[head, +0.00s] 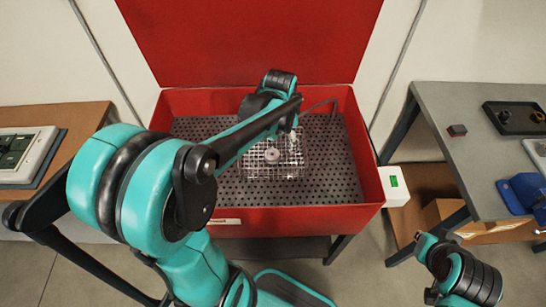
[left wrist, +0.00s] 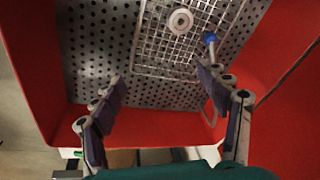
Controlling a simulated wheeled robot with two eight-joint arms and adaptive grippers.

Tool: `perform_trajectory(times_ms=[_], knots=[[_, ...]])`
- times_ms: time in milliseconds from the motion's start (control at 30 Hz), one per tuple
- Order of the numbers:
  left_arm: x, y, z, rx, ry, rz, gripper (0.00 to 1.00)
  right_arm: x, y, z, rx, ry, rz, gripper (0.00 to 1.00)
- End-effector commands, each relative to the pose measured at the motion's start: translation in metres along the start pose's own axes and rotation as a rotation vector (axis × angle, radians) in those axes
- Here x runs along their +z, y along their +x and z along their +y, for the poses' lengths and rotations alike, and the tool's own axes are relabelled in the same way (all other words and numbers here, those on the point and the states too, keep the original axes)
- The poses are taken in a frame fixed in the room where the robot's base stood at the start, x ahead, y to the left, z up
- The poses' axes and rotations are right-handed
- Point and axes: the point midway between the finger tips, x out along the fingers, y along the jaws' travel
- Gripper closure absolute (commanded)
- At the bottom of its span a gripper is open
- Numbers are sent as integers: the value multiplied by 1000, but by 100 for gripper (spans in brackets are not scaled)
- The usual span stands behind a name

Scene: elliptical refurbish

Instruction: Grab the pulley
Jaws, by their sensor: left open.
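The pulley (head: 272,154) is a small pale ring with a hole in its middle. It lies in a wire basket (head: 290,168) on the perforated floor of a red tub. In the left wrist view, the pulley (left wrist: 181,21) is near the top edge, beyond my fingertips. My left gripper (left wrist: 160,82) is open and empty, its two fingers spread apart above the tub floor. In the head view my left arm reaches over the tub and partly hides the gripper.
The red tub (head: 290,222) has raised walls and an upright red lid (head: 250,40) behind. A blue-tipped rod (left wrist: 211,38) stands beside the pulley. A grey table (head: 450,110) with a black tray (head: 515,118) is at right; a wooden table (head: 75,118) is at left.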

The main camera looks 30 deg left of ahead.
Motion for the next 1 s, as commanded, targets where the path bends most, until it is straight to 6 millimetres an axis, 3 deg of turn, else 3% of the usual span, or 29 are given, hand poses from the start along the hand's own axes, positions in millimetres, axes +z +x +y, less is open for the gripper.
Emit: perform_trajectory(times_ms=[200, 400, 1000], knots=[[-3, 68, -41, 80, 157, -92, 25, 3, 4, 0, 0, 0, 0, 100], [4, 116, -61, 146, 264, -139, 25, 4, 6, 0, 0, 0, 0, 100], [18, 182, -61, 175, 309, -155, 25, 17, 24, 0, 0, 0, 0, 100]])
